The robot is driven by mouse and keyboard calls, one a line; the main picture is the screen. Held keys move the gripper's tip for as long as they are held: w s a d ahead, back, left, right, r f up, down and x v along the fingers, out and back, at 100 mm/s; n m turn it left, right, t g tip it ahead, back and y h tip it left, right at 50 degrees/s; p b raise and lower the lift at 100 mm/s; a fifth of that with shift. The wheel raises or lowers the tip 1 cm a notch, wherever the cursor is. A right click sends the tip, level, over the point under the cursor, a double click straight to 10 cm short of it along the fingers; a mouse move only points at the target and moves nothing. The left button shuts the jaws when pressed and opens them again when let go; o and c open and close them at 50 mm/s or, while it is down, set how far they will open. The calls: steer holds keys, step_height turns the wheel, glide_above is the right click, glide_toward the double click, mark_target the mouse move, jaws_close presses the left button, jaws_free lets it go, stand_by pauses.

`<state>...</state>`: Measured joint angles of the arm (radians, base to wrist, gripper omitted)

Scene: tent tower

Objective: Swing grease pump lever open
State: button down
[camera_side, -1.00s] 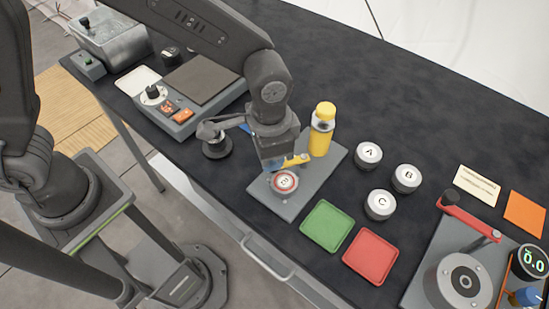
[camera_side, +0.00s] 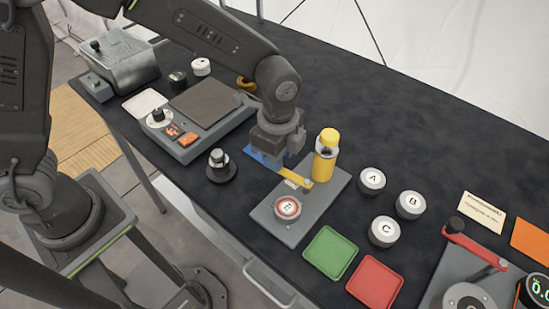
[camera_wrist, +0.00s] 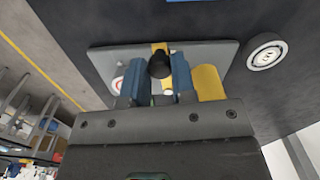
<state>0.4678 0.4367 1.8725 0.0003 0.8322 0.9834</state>
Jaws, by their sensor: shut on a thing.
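The grease pump has a grey base plate (camera_side: 270,215), a yellow cylinder with a yellow cap (camera_side: 326,160) and a round, red-ringed white face (camera_side: 287,206). Its yellow lever (camera_side: 296,181) runs from a pivot near the cylinder back and left toward my gripper (camera_side: 268,162). In the wrist view, my blue fingers (camera_wrist: 160,72) are shut on the lever's black knob (camera_wrist: 159,65), with the yellow lever (camera_wrist: 160,47) just beyond it. In the side view my gripper hides the lever's knob end.
Cups A (camera_side: 372,180), B (camera_side: 410,205) and C (camera_side: 383,231) stand right of the pump. A green tray (camera_side: 331,252) and a red tray (camera_side: 374,282) lie in front. A small dark post (camera_side: 220,165) and a control box (camera_side: 190,120) stand left.

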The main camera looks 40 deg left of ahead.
steer(key=shift+w+m, duration=0.45)
steer(key=shift+m, duration=0.25)
steer(key=c, duration=0.9)
jaws_free()
steer(key=shift+c, duration=0.2)
step_height(320, 180, up, 14)
steer(key=shift+f, duration=0.1)
